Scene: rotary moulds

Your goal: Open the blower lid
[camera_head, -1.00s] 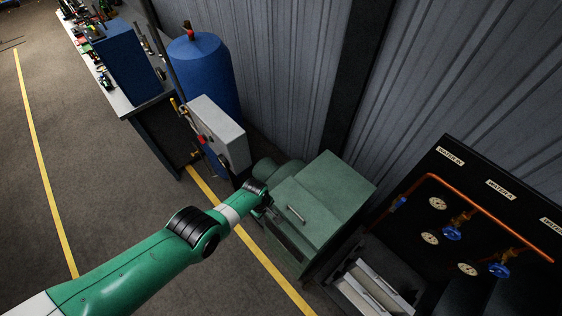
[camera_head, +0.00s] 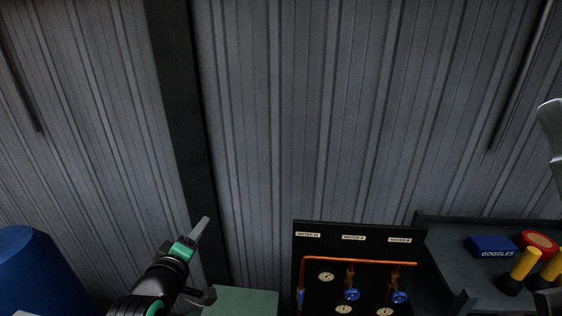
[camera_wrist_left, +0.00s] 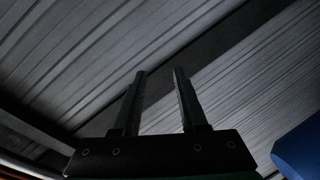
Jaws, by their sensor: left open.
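The green blower box (camera_head: 240,301) shows only as a strip at the bottom edge of the head view. Its lid and handle cannot be made out, so I cannot tell how the lid stands. My left gripper (camera_head: 203,231) is raised just left of and above this strip in the picture, its fingers pointing up and to the right. In the left wrist view, its two fingers (camera_wrist_left: 160,76) are apart with nothing between them, only the wall behind.
A corrugated wall (camera_head: 300,120) fills the background. A blue tank (camera_head: 28,275) stands at the lower left. A black panel (camera_head: 318,238) with pipes, gauges and blue valves is right of the blower. A shelf (camera_head: 445,262) holds a blue goggles box (camera_head: 491,246) and yellow-handled items.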

